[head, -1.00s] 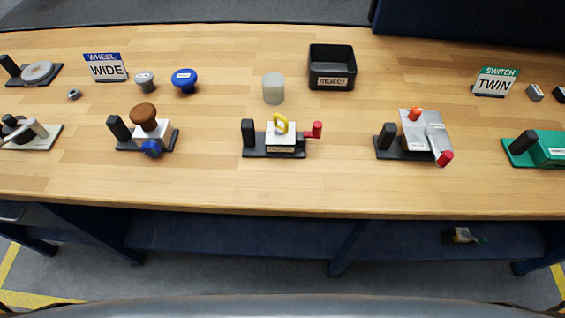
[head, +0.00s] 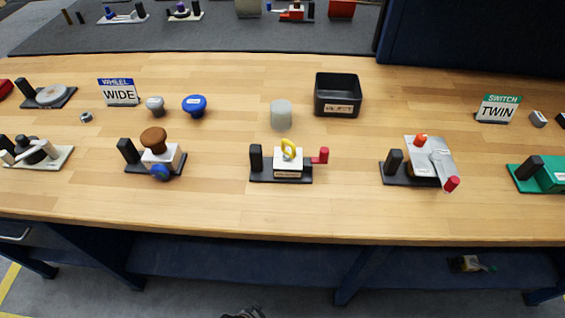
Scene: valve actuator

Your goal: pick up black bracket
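I cannot single out a black bracket for certain. Black upright blocks stand on several bench fixtures: one on the brown-knob fixture (head: 160,157), one on the yellow-ring fixture (head: 288,162), and one on the grey-plate fixture with a red-tipped lever (head: 430,158). A small dark piece (head: 561,119) is cut off at the right edge, its shape unclear. Neither of my grippers can be made out. A small dark shape at the bottom edge is too cut off to identify.
The wooden bench (head: 215,205) has a clear front strip. A black REJECT bin (head: 338,95), a pale cylinder (head: 281,114), a blue knob (head: 194,105), and WIDE (head: 120,92) and TWIN (head: 497,109) signs stand toward the back. A dark shelf (head: 240,262) runs below.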

